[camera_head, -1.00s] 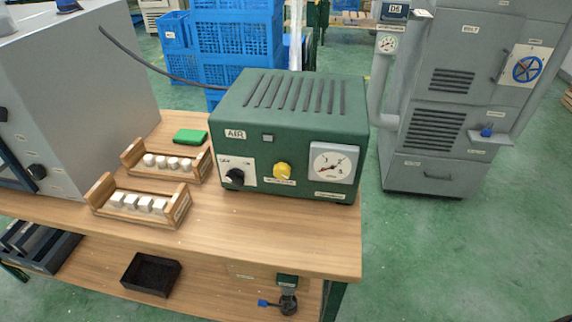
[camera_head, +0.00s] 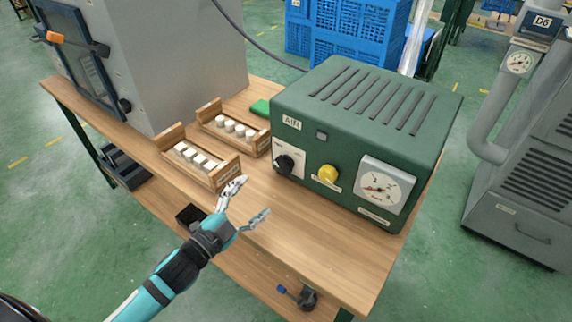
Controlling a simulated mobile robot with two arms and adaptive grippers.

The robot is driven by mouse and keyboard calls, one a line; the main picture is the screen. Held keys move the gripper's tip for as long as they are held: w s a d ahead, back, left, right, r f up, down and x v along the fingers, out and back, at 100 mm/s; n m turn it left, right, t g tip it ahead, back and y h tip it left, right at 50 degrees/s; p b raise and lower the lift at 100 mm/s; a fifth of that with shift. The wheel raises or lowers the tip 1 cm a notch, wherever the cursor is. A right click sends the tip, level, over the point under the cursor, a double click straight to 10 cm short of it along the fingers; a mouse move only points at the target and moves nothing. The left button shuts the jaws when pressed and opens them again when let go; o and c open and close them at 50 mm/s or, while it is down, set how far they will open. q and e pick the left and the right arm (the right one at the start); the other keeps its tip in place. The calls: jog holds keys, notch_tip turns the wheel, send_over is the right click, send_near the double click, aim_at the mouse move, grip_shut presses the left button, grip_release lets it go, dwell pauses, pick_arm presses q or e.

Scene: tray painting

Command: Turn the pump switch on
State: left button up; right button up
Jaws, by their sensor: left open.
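The green pump box labelled AIR (camera_head: 345,150) stands on the wooden bench. Its front carries a black rotary switch (camera_head: 285,163) on a white plate at the left. A yellow knob (camera_head: 328,174) is in the middle and a white dial gauge (camera_head: 385,184) at the right. My left gripper (camera_head: 252,200) is open and empty, in front of and below the black switch in the picture, apart from it. I cannot read the switch's markings clearly. My right gripper is not in view.
Two wooden racks with white pieces, a front one (camera_head: 222,180) and a rear one (camera_head: 262,148), stand left of the box. A grey cabinet (camera_head: 150,60) is at the left. Bare bench top (camera_head: 330,240) lies in front of the box. A grey machine (camera_head: 520,215) stands at the right.

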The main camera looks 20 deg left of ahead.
aim_at(282, 168)
pick_arm(q)
jog(key=p+x, duration=0.1)
jog(key=x, duration=1.2)
jog(key=shift+f, duration=0.1)
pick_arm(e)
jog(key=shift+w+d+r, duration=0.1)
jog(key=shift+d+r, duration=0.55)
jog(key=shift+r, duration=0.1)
pick_arm(q)
jog(key=c, duration=1.2)
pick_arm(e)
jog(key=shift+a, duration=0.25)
